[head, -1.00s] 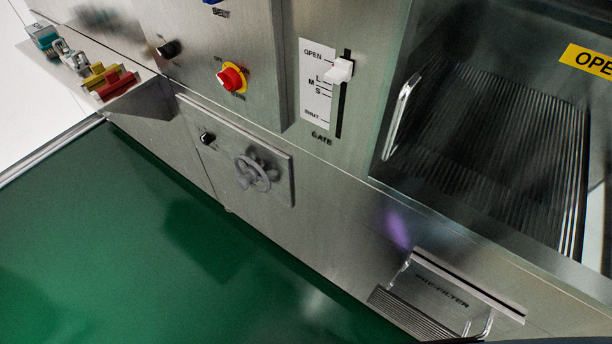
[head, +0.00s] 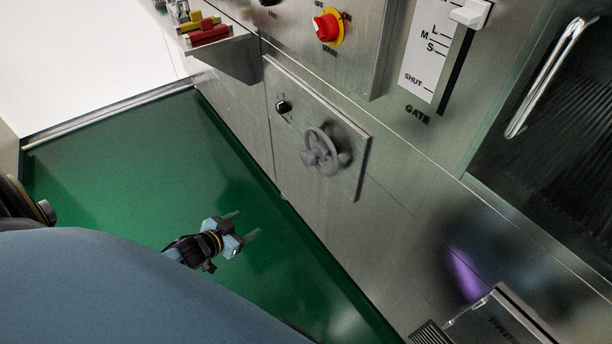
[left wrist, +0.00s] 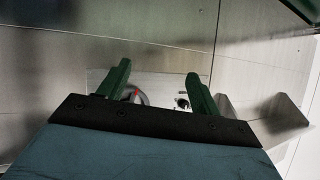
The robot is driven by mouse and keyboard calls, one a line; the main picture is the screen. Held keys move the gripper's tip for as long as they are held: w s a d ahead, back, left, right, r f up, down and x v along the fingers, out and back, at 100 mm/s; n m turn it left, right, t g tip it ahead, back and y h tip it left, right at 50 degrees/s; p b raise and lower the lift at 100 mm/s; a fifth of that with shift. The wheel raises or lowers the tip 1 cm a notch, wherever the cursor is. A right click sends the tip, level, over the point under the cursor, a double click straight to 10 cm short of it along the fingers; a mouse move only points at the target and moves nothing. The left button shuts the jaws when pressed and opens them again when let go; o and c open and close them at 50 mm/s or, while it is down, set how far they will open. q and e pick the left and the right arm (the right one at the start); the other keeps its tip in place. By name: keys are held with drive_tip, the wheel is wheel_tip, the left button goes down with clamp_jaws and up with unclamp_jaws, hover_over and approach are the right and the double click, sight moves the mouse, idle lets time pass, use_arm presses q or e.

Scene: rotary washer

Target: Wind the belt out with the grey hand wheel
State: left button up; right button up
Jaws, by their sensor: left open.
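The grey hand wheel (head: 322,151) is mounted on a square metal plate (head: 350,165) on the machine's front panel, with a small black knob (head: 283,106) at its upper left. My left gripper (head: 246,228) is below and left of the wheel, apart from it, open and empty. In the left wrist view my two dark fingers (left wrist: 155,82) stand spread toward the plate, and part of the wheel (left wrist: 142,97) shows beside the left finger. No belt can be clearly made out. My right gripper is not in view.
Above the wheel are a red and yellow rotary switch (head: 327,27) and the gate slider (head: 469,13). A metal shelf (head: 225,52) juts out at the upper left. A handle (head: 545,75) sticks out at the right. The green floor (head: 130,150) before the panel is clear.

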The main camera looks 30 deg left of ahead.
use_arm(q)
drive_tip(key=w+r+m+t+h+b, duration=0.2)
drive_tip(key=w+r+t+h+b, duration=0.15)
drive_tip(key=w+r, duration=0.25)
drive_tip(key=m+h+b, duration=0.2)
drive_tip(key=h+b, duration=0.1)
drive_tip(key=b, duration=0.1)
approach(304, 160)
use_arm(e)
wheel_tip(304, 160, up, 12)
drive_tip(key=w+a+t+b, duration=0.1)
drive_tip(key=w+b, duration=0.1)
use_arm(q)
drive_tip(key=shift+t, duration=0.35)
drive_tip(key=b+x, duration=0.2)
drive_tip(key=x, duration=0.7)
drive_tip(key=shift+w+d+f, duration=0.15)
drive_tip(key=shift+d+f, duration=0.05)
drive_tip(key=shift+w+d, duration=0.2)
drive_tip(key=shift+w, duration=0.2)
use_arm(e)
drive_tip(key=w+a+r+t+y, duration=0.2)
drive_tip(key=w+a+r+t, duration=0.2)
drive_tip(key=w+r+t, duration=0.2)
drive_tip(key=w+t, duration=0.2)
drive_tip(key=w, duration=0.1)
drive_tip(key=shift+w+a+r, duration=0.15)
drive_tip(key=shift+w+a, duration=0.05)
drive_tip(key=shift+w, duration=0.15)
